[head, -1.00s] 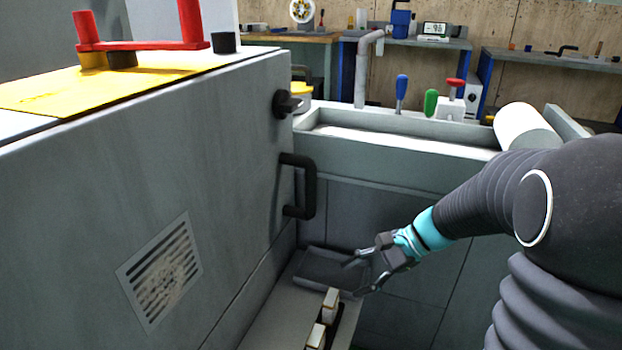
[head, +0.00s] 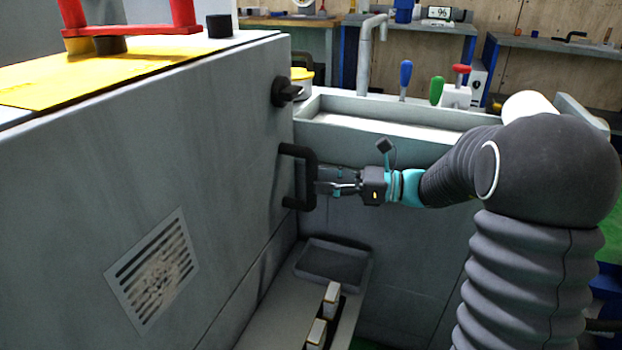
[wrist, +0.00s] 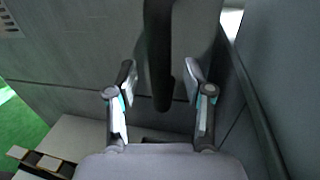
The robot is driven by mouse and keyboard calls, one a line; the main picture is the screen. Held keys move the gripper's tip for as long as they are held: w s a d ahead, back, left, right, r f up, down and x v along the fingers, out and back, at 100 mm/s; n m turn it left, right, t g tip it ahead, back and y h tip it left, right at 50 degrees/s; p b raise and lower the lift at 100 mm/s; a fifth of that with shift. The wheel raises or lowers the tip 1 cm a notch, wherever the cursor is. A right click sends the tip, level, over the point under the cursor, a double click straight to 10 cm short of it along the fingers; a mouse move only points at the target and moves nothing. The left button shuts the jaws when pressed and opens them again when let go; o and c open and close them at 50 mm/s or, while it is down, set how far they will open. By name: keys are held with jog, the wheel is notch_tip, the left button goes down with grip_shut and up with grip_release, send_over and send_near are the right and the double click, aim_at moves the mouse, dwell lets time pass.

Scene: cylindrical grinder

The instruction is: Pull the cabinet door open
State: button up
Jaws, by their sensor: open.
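The cabinet door (head: 190,150) is the large grey panel on the left in the head view, and it looks shut. Its black bar handle (head: 309,180) stands upright near the door's right edge. A black knob (head: 287,91) sits above the handle. My gripper (head: 317,181) is at the handle, reaching in from the right. In the wrist view the handle (wrist: 158,60) runs between the two spread fingers of my gripper (wrist: 160,82), with gaps on both sides. The fingers are open and not closed on it.
Below the gripper is a ledge with a grey tray (head: 335,262) and small pale blocks (head: 331,300). A grey machine trough (head: 385,135) lies behind the arm, with blue, green and red levers (head: 437,90) beyond. A vent (head: 152,270) marks the lower door.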

aim_at(311, 179)
jog(key=shift+w+a, duration=0.15)
jog(key=shift+a, duration=0.7)
jog(key=shift+w+a, duration=0.1)
jog(key=shift+a, duration=0.75)
grip_shut()
